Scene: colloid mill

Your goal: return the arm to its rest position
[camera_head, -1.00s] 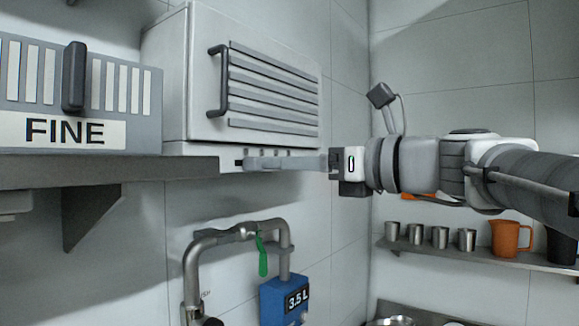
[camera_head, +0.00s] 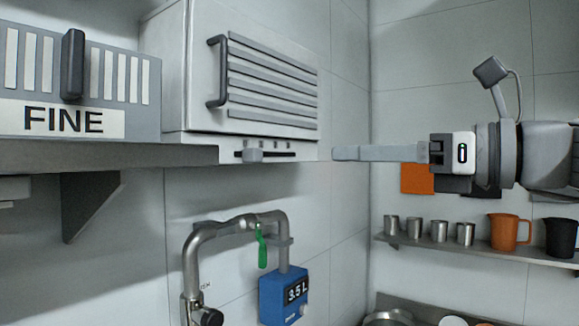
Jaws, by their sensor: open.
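My gripper (camera_head: 345,153) is at the right of the head view, with its fingers pointing left. It is open, and nothing shows between its fingers. Its fingertips are apart from the white louvred cabinet (camera_head: 180,70), a little right of its lower right corner. My arm (camera_head: 545,155) reaches in from the right edge. A small slider knob (camera_head: 253,155) on the cabinet's lower strip is clear of my gripper and in full view.
A grey shelf (camera_head: 110,155) bears a box marked FINE (camera_head: 65,120) at left. Below are a bent pipe with a green-handled valve (camera_head: 262,245) and a blue 3.5 L meter (camera_head: 270,297). Metal cups (camera_head: 440,231), an orange jug (camera_head: 503,233) and a dark jug (camera_head: 560,237) stand on the right shelf.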

